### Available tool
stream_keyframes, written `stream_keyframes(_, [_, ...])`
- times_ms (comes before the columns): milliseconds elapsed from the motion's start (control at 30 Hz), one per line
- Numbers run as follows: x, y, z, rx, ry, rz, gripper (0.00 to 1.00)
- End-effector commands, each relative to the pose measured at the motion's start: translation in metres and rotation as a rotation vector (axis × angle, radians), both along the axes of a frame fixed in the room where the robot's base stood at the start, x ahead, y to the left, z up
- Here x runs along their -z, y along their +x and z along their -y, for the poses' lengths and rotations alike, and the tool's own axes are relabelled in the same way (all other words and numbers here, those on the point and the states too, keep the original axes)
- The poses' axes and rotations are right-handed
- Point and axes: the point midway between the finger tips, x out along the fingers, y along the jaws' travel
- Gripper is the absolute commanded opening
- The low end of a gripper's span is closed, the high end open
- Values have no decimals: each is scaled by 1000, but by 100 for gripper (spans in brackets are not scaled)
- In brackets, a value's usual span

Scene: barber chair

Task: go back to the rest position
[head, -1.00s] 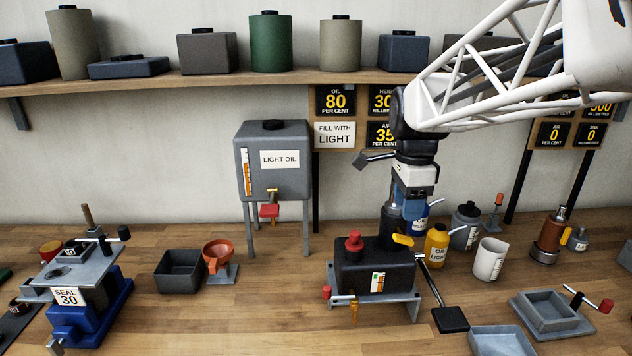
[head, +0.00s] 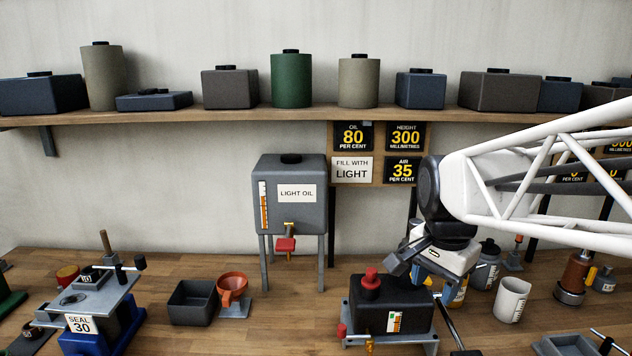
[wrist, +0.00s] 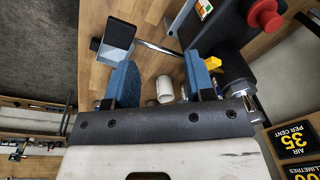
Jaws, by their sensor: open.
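My gripper (head: 412,262) hangs at the right of the black pump box (head: 385,306) with the red knob (head: 370,278). It is tilted in the head view, and its fingertips are hard to make out there. In the wrist view its two blue fingers (wrist: 162,78) stand wide apart with nothing held between them. The white cup (wrist: 165,88) shows in the gap, farther off on the bench. The pump box also shows at the top right of the wrist view (wrist: 222,32), with a black pedal (wrist: 119,36) at the top left.
A yellow bottle (head: 459,294) is partly hidden behind my gripper. A grey bottle (head: 487,268) and the white cup (head: 512,298) stand to the right. The light oil tank (head: 291,215) stands behind on the left. Signs (head: 378,152) and a shelf (head: 230,116) are on the wall.

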Motion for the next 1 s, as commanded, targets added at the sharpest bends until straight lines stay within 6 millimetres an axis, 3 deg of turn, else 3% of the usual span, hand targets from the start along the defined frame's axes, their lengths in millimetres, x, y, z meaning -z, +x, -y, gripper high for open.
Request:
stream_keyframes(300, [24,-71,-8,-452,-62,64,49])
stream_keyframes(500, [42,-107,-12,-703,-108,96,49])
stream_keyframes(700, [53,-125,-13,-844,-138,112,49])
stream_keyframes(1000, [56,-129,-14,-874,-145,115,49])
